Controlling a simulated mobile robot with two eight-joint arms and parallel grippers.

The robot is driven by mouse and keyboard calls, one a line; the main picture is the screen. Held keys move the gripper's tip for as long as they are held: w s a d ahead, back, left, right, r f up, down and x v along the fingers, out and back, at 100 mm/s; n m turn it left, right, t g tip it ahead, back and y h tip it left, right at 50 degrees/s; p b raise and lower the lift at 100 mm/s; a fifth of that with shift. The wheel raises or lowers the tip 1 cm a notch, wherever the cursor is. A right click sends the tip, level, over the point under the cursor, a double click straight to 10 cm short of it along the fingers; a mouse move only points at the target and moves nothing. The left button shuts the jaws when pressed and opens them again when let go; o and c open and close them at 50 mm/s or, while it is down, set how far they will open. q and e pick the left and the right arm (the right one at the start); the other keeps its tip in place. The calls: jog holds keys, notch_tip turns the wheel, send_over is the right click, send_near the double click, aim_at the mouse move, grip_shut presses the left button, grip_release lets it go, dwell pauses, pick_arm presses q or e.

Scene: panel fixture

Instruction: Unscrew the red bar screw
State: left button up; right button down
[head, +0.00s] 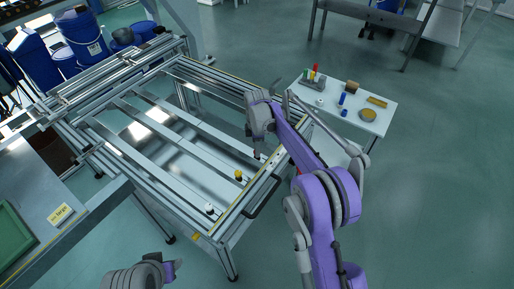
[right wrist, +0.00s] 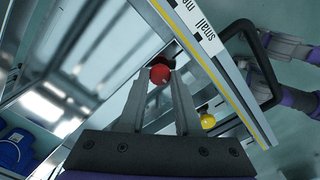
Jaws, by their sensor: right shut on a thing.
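The red bar screw (right wrist: 159,74) shows its round red head in the right wrist view, on the frame edge near the "small" label. My right gripper (right wrist: 164,78) has its two grey fingers on either side of the red head, shut on it. In the head view my right gripper (head: 257,153) points down at the right-hand rail of the panel frame. The screw is mostly hidden there. Part of my left arm shows at the bottom edge of the head view; its fingers cannot be made out.
A yellow knob (head: 238,175) and a white knob (head: 209,209) stand along the frame's near side. A black handle (head: 264,197) sticks out from the frame's right edge. A white side table (head: 345,128) with small parts stands to the right. Blue barrels (head: 82,34) stand back left.

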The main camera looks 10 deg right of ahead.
jog(key=shift+n, duration=1)
jog(key=c, duration=0.6)
grip_release()
notch_tip(320, 180, up, 11)
jog(key=p, duration=0.1)
jog(key=shift+f, duration=0.1)
